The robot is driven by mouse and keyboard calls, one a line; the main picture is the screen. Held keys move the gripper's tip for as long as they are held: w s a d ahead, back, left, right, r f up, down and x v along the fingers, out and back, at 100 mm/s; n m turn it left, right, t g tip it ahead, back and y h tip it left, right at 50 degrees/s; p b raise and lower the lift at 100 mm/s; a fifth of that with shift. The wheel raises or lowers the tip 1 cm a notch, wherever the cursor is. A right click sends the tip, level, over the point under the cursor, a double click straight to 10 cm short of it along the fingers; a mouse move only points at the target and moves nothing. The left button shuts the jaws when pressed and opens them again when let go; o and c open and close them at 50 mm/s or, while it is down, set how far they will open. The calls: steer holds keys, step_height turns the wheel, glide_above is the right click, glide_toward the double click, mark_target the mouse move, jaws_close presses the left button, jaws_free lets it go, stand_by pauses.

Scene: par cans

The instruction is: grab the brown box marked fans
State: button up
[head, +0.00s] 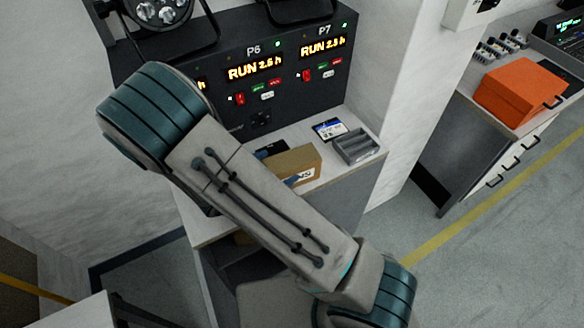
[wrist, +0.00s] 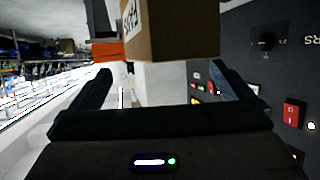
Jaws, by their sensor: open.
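The brown box (head: 298,163) stands on the light worktop below the P6 and P7 panels. Its white label shows only the letters "NS" in the head view, since my arm covers the left part. In the wrist view the brown box (wrist: 180,32) is at the top middle, its label turned sideways. My gripper (wrist: 160,68) is open and empty, its two dark fingers apart, with the box ahead and roughly between their directions. I cannot tell the exact gap to the box. In the head view my arm mostly hides the gripper.
A grey divided tray (head: 356,146) stands right of the box, with a blue-and-white card (head: 329,129) behind it. The dark control panel (head: 300,95) rises directly behind the worktop. An orange box (head: 520,92) sits on a separate bench at right, across open floor.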

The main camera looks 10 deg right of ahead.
mark_target(289, 161)
steer(key=p+x, duration=0.1)
steer(key=x, duration=0.3)
steer(key=shift+w+d, duration=0.3)
steer(key=shift+s, duration=0.1)
steer(key=c, duration=1.7)
